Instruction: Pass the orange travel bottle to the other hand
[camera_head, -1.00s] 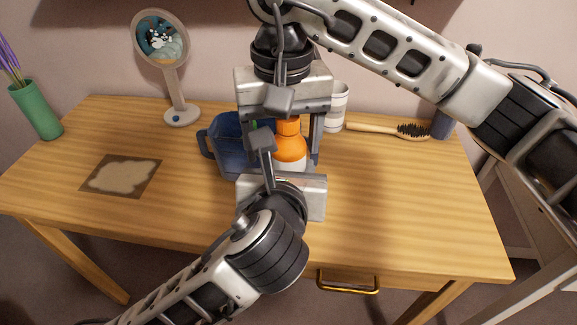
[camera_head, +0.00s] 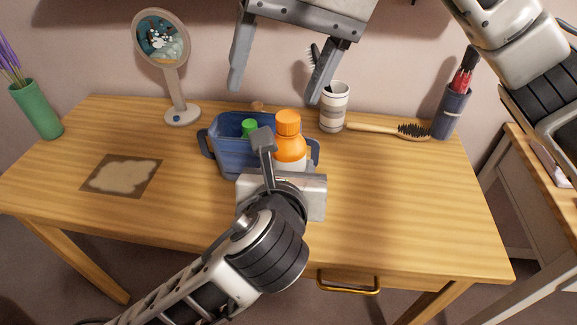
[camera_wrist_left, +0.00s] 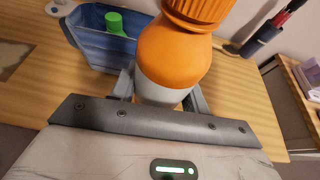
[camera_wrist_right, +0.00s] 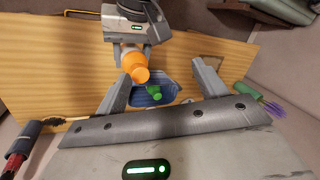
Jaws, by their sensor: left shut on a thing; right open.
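The orange travel bottle (camera_head: 289,146) has an orange cap and a pale lower part. My left gripper (camera_head: 286,172) is shut on that lower part and holds it upright, in front of the blue basket in the head view. The bottle fills the middle of the left wrist view (camera_wrist_left: 176,55), between the fingers. My right gripper (camera_head: 279,80) is open and empty, above and behind the bottle. In the right wrist view the bottle (camera_wrist_right: 134,66) shows beyond the right fingers, apart from them.
The blue basket (camera_head: 232,158) holds a green-capped item (camera_head: 249,127). A mirror (camera_head: 163,42), a striped cup (camera_head: 334,108), a hairbrush (camera_head: 385,130) and a dark holder (camera_head: 450,110) stand or lie farther back. The desk's front right is clear.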

